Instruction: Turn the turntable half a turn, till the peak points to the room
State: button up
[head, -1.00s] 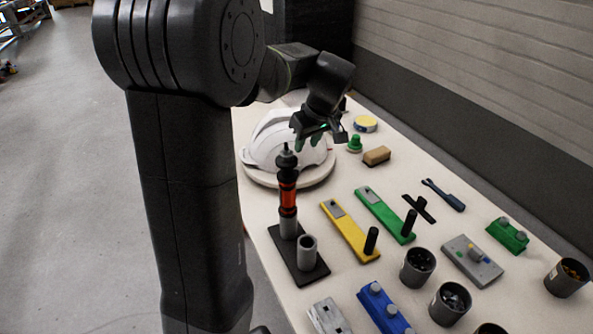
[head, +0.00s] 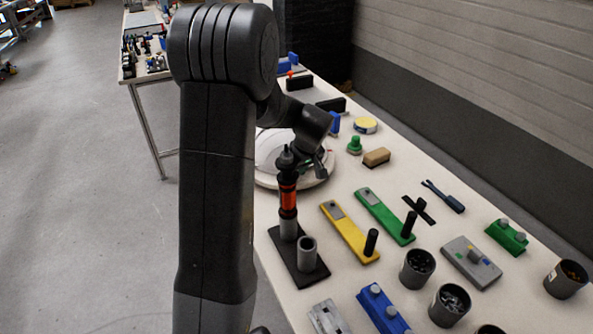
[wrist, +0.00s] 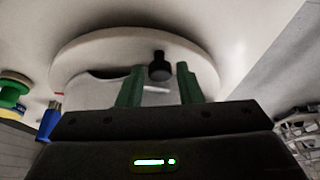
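The round white turntable (head: 318,179) stands on the table beyond the orange-and-black tool, partly covered by my arm. It also shows in the wrist view (wrist: 75,52). A black knob (wrist: 159,72) is at the turntable in the wrist view. My gripper (wrist: 160,68) is open, its green fingers apart with a gap on each side of the knob. In the head view my gripper (head: 322,163) is low over the turntable's right part. A pale shape on the turntable, perhaps the helmet shell (wrist: 97,94), shows only in part; where its peak points cannot be told.
The orange-and-black tool (head: 288,195) stands upright in a black holder in front of the turntable. A green knobbed piece (head: 354,145), a brown block (head: 376,157) and a yellow-topped tin (head: 365,125) lie to the right. Green and yellow fixtures stand nearer.

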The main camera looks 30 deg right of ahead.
aim_at(304, 177)
grip_shut()
jog(key=shift+s+d+f+b, duration=0.1)
jog(key=shift+d+f+b, duration=0.1)
jog(key=shift+d+b, duration=0.2)
jog(key=shift+s+d+n+y+b, duration=0.2)
jog(key=shift+d+n+y+b, duration=0.1)
jog(key=shift+d+n+b, duration=0.5)
jog(key=shift+s+d+r+n+y, duration=0.15)
jog(key=shift+d+n+y, duration=0.15)
jog(key=shift+d+n, duration=0.4)
grip_release()
